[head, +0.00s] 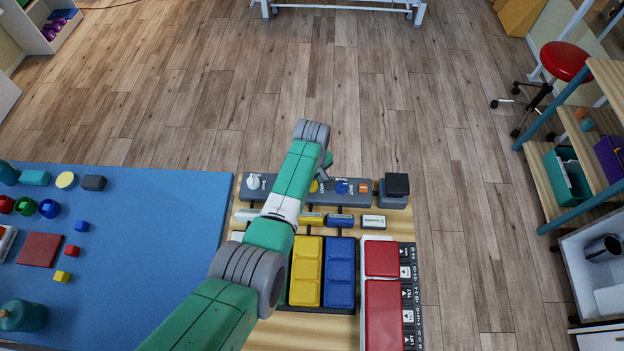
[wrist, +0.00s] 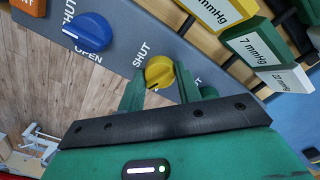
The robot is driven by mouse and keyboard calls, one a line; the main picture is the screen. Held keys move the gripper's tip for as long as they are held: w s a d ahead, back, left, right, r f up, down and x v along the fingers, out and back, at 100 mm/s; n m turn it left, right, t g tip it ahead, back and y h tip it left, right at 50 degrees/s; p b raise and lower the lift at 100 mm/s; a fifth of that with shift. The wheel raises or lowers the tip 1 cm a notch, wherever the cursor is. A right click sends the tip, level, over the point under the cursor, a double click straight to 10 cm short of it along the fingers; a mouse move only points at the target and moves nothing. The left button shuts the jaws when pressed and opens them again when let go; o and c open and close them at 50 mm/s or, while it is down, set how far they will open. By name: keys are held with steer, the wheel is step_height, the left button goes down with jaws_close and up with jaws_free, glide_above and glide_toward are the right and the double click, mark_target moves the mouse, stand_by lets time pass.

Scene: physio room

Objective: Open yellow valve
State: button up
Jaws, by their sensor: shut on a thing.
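The yellow valve (wrist: 160,72) is a round knob with a raised ridge, set on a grey panel (head: 225,187). In the wrist view it sits between the two green fingers of my gripper (wrist: 166,94), which are shut on it. A SHUT label shows beside it, and another label is partly hidden by a finger. I cannot tell which label the ridge points to. In the head view the yellow valve (head: 314,187) shows small beside my arm, and my gripper (head: 322,179) is mostly hidden there.
A blue knob (wrist: 88,35) with SHUT and OPEN labels is close beside the yellow one. Pressure-labelled blocks and coloured pads lie nearer me. A blue mat (head: 140,240) is left.

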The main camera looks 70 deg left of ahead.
steer(key=shift+n, duration=2)
steer(key=o, duration=1)
steer(key=shift+c, duration=0.2)
step_height(320, 180, up, 8)
steer(key=shift+f+p, duration=0.1)
steer(key=shift+p, duration=0.95)
